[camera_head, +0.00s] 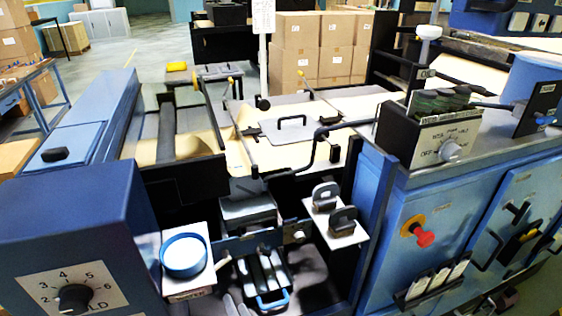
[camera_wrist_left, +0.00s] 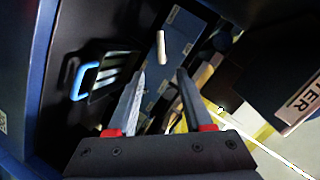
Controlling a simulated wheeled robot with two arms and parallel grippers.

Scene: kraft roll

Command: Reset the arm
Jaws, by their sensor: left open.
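My left gripper (camera_head: 236,303) shows only in small part at the bottom of the head view, beside a black block with a blue handle (camera_head: 272,301). In the left wrist view my left gripper (camera_wrist_left: 160,76) has its two grey fingers apart, with nothing between them. The blue handle (camera_wrist_left: 84,80) shows there to the left of the fingers, apart from them. A small white peg (camera_wrist_left: 161,47) lies beyond the fingertips in that view. A bent black arm with a knob (camera_head: 318,150) stands over the middle of the machine. My right gripper is in neither view.
A blue dial box (camera_head: 75,230) stands at left, with a blue round cap (camera_head: 184,256) beside it. A blue cabinet with a red button (camera_head: 424,238) stands at right. Cardboard boxes (camera_head: 310,50) stand behind.

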